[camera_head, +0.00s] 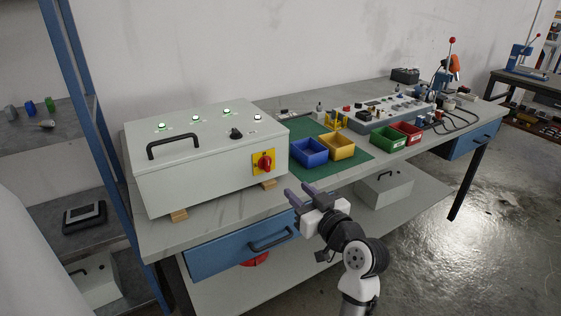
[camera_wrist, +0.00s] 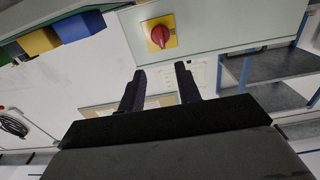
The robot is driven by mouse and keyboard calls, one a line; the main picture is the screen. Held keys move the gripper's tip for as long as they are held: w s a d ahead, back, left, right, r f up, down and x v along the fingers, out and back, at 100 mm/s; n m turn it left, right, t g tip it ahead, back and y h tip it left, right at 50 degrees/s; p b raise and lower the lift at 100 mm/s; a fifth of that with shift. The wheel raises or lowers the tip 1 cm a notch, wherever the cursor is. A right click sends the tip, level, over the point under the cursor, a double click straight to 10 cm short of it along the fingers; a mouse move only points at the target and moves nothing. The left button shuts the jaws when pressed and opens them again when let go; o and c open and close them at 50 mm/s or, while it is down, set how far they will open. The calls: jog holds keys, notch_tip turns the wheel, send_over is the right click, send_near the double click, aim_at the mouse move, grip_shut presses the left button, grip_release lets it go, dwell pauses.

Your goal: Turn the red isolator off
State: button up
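The red isolator (camera_head: 264,163) is a red rotary knob on a yellow square plate, on the front face of the white-grey box (camera_head: 160,190). It also shows in the wrist view (camera_wrist: 160,35), beyond my fingertips, with its grip bar at a slant. My gripper (camera_head: 297,195) is in front of the box, to the right of and below the isolator. In the wrist view my two dark fingers (camera_wrist: 160,77) are apart with nothing between them. They do not touch the knob.
The box has several lit green lamps, a black knob (camera_head: 236,134) and a black handle (camera_head: 173,145) on top. Blue (camera_head: 308,152) and yellow (camera_head: 339,146) bins stand to its right on a green mat. A blue drawer (camera_head: 240,247) is below the bench edge. The space before the isolator is clear.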

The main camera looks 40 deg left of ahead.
aim_at(268, 163)
jog(key=p+x, duration=0.2)
jog(key=x, duration=1.1)
jog(key=shift+a+r+p, duration=0.15)
jog(key=shift+p, duration=0.25)
jog(key=shift+s, duration=0.1)
grip_shut()
